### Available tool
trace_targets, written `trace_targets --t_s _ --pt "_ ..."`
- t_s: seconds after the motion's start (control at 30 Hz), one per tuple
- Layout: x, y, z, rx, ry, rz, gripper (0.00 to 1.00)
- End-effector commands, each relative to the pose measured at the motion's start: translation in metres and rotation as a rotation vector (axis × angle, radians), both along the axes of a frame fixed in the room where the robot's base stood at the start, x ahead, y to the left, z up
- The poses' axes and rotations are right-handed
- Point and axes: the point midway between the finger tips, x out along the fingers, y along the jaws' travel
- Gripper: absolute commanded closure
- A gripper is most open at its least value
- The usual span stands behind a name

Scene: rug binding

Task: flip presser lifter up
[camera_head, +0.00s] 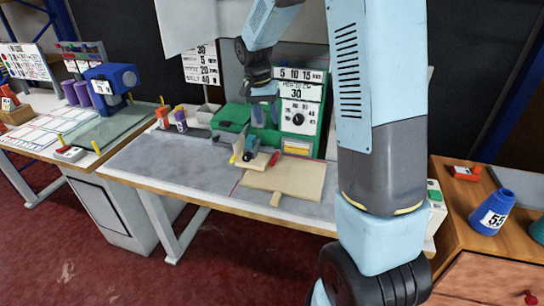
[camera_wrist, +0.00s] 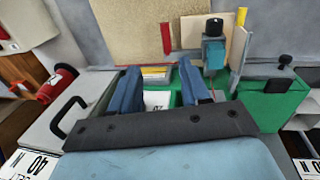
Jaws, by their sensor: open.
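The green binding machine (camera_head: 232,117) stands at the back of the grey-topped table. Its presser head (camera_head: 249,156) is at the front, a teal-grey block with a black knob (camera_wrist: 214,27) on top in the wrist view. A small red lever (camera_head: 275,158), which looks like the presser lifter, stands upright beside the head; it also shows in the wrist view (camera_wrist: 166,38). My gripper (camera_head: 265,120) points down over the machine body, behind the head and lever. In the wrist view my gripper (camera_wrist: 160,92) is open, its blue fingers apart and empty, short of the lever.
A yellow post (camera_wrist: 240,18) and a pale upright guide stand on the head's other side. A beige mat (camera_head: 287,180) lies in front. A red cylinder (camera_wrist: 57,82) is at the wrist view's left.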

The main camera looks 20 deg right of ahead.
Motion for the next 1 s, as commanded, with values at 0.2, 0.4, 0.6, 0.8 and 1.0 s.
trace_targets --t_s 0.2,0.4,0.6,0.8,1.0 --pt "0.015 0.003 -0.024 -0.012 0.029 -0.035 0.54" --pt "0.016 0.002 -0.037 -0.014 0.034 -0.042 0.54" --pt "0.012 -0.003 -0.067 -0.014 0.036 -0.042 0.54" --pt "0.008 -0.009 -0.101 -0.013 0.036 -0.041 0.54" --pt "0.005 -0.014 -0.134 -0.013 0.035 -0.04 0.54"
